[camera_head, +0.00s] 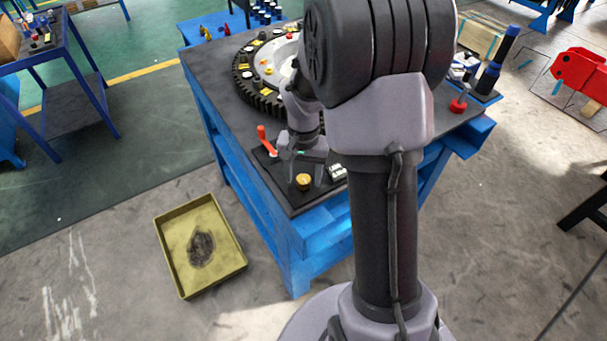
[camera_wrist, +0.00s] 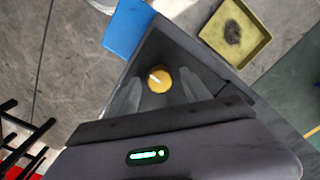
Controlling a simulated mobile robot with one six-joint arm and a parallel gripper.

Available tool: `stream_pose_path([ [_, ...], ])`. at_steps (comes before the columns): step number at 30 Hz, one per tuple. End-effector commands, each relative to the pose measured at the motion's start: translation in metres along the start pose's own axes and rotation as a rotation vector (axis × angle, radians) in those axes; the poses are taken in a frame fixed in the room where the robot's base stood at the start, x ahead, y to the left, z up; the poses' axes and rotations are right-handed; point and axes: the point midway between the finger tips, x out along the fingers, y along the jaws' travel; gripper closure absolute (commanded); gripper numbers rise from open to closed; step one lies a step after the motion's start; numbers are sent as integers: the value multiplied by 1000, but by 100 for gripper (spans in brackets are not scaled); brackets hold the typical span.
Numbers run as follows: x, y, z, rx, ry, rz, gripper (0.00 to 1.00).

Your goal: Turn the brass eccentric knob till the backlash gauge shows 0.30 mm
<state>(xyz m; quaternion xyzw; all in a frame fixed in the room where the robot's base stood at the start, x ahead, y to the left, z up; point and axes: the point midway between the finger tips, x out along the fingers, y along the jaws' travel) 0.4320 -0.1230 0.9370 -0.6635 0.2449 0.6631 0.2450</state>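The brass knob (camera_head: 304,182) is a small round golden disc on a dark plate near the front corner of the blue workbench. In the wrist view the knob (camera_wrist: 159,80) shows a pale line on its top and lies between my two fingers. My gripper (camera_head: 298,174) is open over the front corner. In the wrist view its fingers (camera_wrist: 161,76) stand apart, with a gap on both sides of the knob. How far the tips are above it is hard to tell. A small black-and-white block (camera_head: 337,172), perhaps the gauge, sits right of the knob; no reading is legible.
A red-orange lever (camera_head: 266,140) stands left of the knob. A large dark toothed ring (camera_head: 247,91) lies behind on the bench. A red-knobbed stand (camera_head: 458,104) and dark cylinders (camera_head: 490,78) are at the right. A yellow tray (camera_head: 176,264) lies on the floor.

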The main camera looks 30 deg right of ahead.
Motion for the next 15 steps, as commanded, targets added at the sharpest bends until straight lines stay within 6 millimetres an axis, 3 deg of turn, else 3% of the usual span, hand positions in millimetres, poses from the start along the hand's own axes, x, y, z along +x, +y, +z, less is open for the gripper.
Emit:
stream_pose_path([
  [4, -1, 0, 0, 0, 0, 0, 45],
  [7, -14, 0, 0, -1, 2, -1, 45],
  [15, -104, 0, -1, 0, 5, -2, 45],
])
